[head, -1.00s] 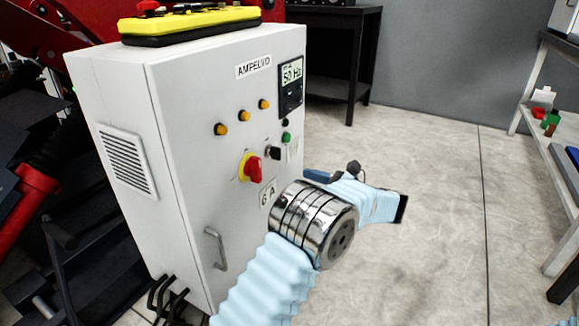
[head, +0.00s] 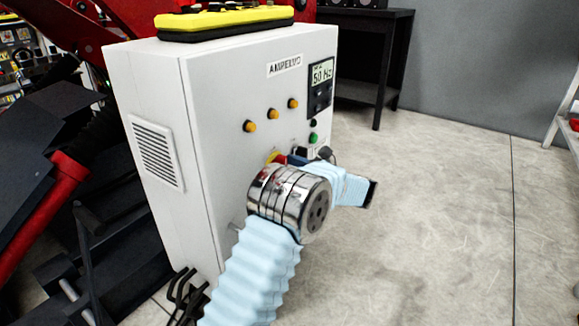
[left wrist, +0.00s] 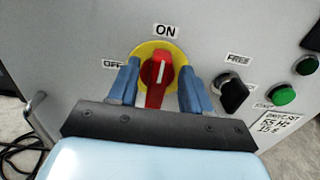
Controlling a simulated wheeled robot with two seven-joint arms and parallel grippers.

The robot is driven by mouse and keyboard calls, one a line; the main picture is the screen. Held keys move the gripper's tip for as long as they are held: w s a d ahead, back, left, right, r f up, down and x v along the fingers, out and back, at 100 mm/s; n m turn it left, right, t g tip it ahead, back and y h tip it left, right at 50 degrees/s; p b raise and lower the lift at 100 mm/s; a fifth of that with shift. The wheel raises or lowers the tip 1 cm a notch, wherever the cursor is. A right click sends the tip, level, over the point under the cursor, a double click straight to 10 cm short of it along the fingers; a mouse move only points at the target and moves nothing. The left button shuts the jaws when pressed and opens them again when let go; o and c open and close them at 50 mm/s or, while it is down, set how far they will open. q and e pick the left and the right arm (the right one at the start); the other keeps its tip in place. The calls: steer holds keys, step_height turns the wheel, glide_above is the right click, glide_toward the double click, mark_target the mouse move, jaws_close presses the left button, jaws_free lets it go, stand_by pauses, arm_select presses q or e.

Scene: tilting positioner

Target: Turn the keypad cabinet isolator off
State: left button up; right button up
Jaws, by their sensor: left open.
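The white cabinet (head: 225,110) stands at centre left in the head view. Its isolator is a red knob on a yellow disc (head: 274,157), mostly hidden there by my left gripper (head: 292,159). In the left wrist view the red knob (left wrist: 157,88) stands upright, its white mark pointing up at the ON label (left wrist: 165,31). The OFF label (left wrist: 113,65) is to its left. My left gripper (left wrist: 160,88) is open, with one blue finger on each side of the knob. Contact cannot be told. My right gripper is not in view.
A black selector (left wrist: 232,94) marked FREE and a green button (left wrist: 284,95) sit close to the right of the isolator. A yellow-and-black control unit (head: 225,22) lies on the cabinet top. Red machinery (head: 45,195) is at left. The floor at right is clear.

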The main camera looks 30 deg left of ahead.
arm_select(q)
jaws_close()
steer(key=shift+n, duration=0.3)
steer(key=shift+s+f+n+b, duration=0.35)
steer(key=shift+n+b, duration=1.7)
steer(key=shift+n, duration=0.8)
steer(key=shift+s+f+n+b, duration=0.35)
steer(key=shift+n+b, duration=1.75)
steer(key=shift+n, duration=0.8)
steer(key=shift+s+f+n+b, duration=0.35)
steer(key=shift+n+b, duration=1.7)
steer(key=shift+n, duration=0.8)
